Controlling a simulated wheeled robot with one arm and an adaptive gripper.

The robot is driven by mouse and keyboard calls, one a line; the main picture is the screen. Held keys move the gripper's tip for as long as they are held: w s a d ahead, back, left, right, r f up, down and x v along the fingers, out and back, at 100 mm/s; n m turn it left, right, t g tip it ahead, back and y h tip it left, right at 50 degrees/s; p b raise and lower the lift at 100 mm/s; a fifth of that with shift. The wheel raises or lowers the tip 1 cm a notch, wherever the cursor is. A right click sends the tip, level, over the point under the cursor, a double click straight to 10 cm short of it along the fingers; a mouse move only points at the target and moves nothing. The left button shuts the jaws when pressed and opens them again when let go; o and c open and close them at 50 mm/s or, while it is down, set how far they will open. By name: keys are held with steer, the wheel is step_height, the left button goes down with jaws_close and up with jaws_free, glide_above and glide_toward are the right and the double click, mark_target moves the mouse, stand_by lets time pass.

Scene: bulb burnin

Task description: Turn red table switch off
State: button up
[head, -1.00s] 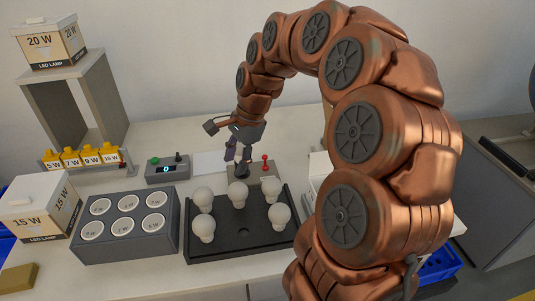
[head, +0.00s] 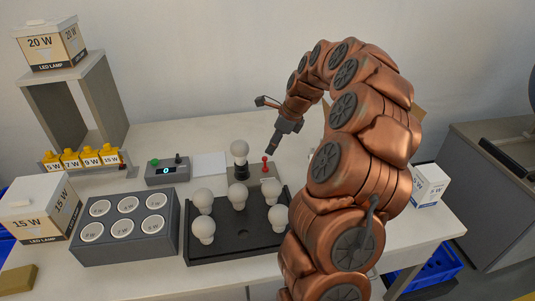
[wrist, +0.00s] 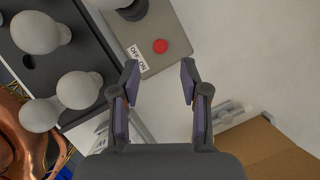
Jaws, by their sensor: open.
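The red table switch (head: 265,160) is a small red-tipped lever on a grey plate (head: 270,173) behind the black bulb tray. In the wrist view the red knob (wrist: 160,46) shows from above, beside a white label reading OFF and ON. A white bulb (head: 240,150) stands upright in a dark socket on the same plate, left of the switch; it does not look lit. My gripper (head: 270,151) is just above and right of the switch. In the wrist view my gripper (wrist: 159,78) is open and empty, with the knob ahead of its fingertips and apart from them.
The black tray (head: 245,255) with several white bulbs is in front of the plate. A grey box with a display (head: 167,171) and a white sheet (head: 209,164) lie to the left. An open cardboard box (wrist: 265,145) is near my gripper's right side.

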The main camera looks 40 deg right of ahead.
mark_target(265, 158)
steer(key=shift+p+x, duration=0.55)
steer(key=shift+x, duration=2.2)
jaws_close()
